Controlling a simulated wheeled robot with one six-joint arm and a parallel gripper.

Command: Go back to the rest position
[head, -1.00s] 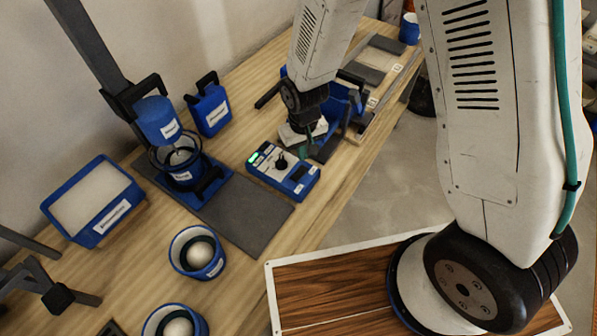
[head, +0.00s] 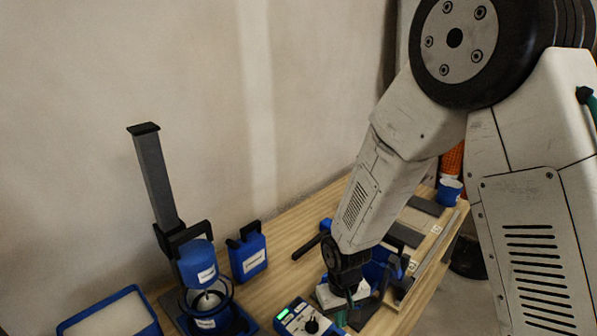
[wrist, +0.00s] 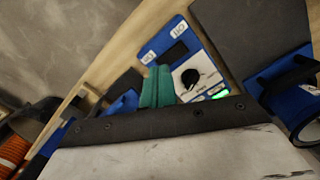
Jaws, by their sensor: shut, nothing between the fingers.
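My gripper (head: 342,318) hangs over the wooden bench beside a blue control box with a black knob (head: 310,322). In the wrist view its two green fingers (wrist: 156,88) are together, with nothing seen between them. The box's white panel and knob (wrist: 190,77) show just beyond the fingertips, with a green light. I cannot tell whether the fingers touch the box. My arm reaches down to the bench from the upper right of the head view.
A blue stand with a tall grey lever (head: 158,180) and a blue cup (head: 197,262) is at left. A blue canister (head: 247,252) stands behind it. A blue tray (head: 112,318) is at lower left. Grey tiles (head: 424,205) lie at the bench's far end.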

